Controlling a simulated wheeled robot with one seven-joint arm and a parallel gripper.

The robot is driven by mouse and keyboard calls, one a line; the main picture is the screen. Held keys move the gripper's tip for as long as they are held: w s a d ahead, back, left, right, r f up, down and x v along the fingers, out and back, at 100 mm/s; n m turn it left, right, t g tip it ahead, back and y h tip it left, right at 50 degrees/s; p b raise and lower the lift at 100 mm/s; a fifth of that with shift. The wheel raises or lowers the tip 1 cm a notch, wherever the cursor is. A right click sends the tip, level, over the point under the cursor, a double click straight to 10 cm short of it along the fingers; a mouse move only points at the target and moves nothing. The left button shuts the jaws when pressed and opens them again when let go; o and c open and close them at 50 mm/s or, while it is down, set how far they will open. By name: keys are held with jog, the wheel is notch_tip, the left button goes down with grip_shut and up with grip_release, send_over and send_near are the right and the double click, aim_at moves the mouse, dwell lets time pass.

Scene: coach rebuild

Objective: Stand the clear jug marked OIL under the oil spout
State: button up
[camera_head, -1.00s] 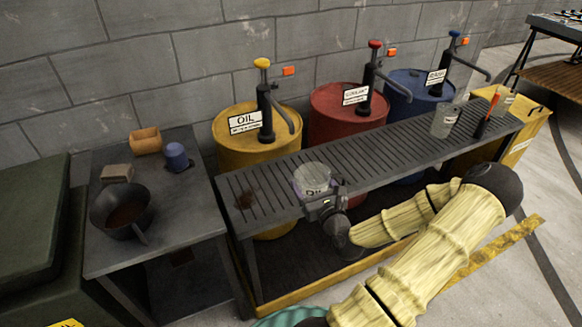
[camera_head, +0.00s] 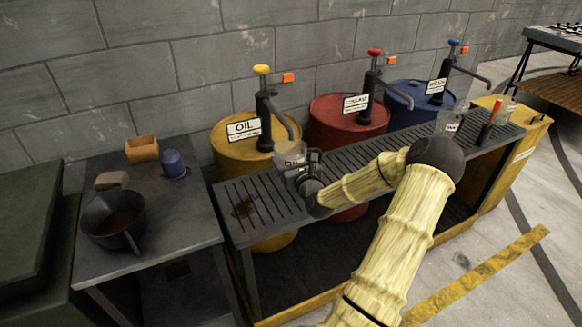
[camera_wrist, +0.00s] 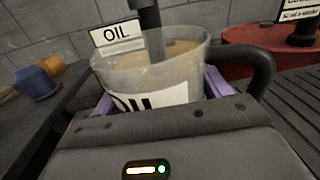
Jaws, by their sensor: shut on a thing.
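My gripper (camera_head: 310,165) is shut on the clear jug marked OIL (camera_head: 290,153), with purple finger pads showing on both sides of the jug in the wrist view (camera_wrist: 135,80). The jug is roughly upright, with its dark handle at the right. The oil spout (camera_head: 287,122) curves down from the pump on the yellow oil drum (camera_head: 230,160). Its lower end overlaps the jug's mouth in both views; I cannot tell whether it is over, inside or behind the mouth. Whether the jug's base touches the slatted bench (camera_head: 345,165) is hidden.
A red drum (camera_head: 335,112) and a blue drum (camera_head: 418,100) with pumps stand to the right. Another clear container (camera_head: 449,122) is on the bench's right end.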

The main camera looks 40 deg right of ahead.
jog(key=shift+w+d, duration=0.1)
jog(key=shift+w, duration=0.1)
jog(key=f, duration=0.1)
jog(key=f+b, duration=0.1)
jog(key=f, duration=0.1)
jog(key=shift+w+d+f, duration=0.1)
jog(key=shift+w+f, duration=0.15)
jog(key=shift+f, duration=0.05)
jog(key=shift+s+r, duration=0.1)
jog(key=o, duration=1)
